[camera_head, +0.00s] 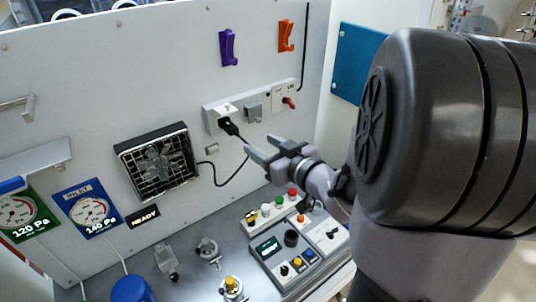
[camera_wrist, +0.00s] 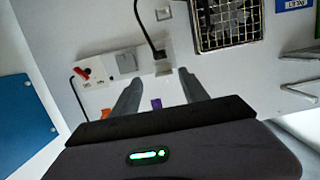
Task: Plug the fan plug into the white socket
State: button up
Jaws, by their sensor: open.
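The black fan plug (camera_head: 229,127) sits at the white socket (camera_head: 222,110), the left one on the wall strip, with its cable running down and back to the fan (camera_head: 158,162). It appears to be in the socket, but I cannot tell whether it is fully seated. In the wrist view the plug (camera_wrist: 158,54) is at the edge of the white socket (camera_wrist: 164,69), beyond my fingertips. My gripper (camera_head: 262,147) is open and empty, to the lower right of the plug and apart from it. Its fingers (camera_wrist: 161,84) also show in the wrist view.
The strip also holds a grey socket (camera_head: 252,111) and a socket with a red part (camera_head: 289,102). Purple (camera_head: 228,47) and orange (camera_head: 286,35) hooks are above. A control box (camera_head: 292,252) and several buttons and fittings stand on the bench below. A READY sign (camera_head: 144,216) is below the fan.

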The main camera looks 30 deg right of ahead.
jog(key=s+b, duration=0.2)
jog(key=shift+f+b, duration=0.15)
jog(key=shift+b, duration=0.2)
jog(key=s+a+f+m+g+h+b, duration=0.2)
jog(key=s+a+f+m+g+b, duration=0.1)
jog(key=f+b, duration=0.35)
jog(key=s+a+f+m+g+h+b, duration=0.2)
jog(key=f+m+h+b, duration=0.1)
jog(key=f+b, duration=0.35)
jog(key=s+a+f+g+y+b, duration=0.1)
jog(key=s+a+f+g+y, duration=0.1)
jog(key=s+a, duration=0.4)
jog(key=s+a+f+n+g+y+b, duration=0.1)
jog(key=s+a+f+g+y+b, duration=0.1)
jog(key=s+a+f, duration=0.4)
jog(key=a+g+y, duration=0.1)
jog(key=a+y, duration=0.1)
jog(key=a, duration=0.1)
jog(key=shift+a+f+b, duration=0.2)
jog(key=shift+a+b, duration=0.1)
jog(key=shift+a, duration=0.1)
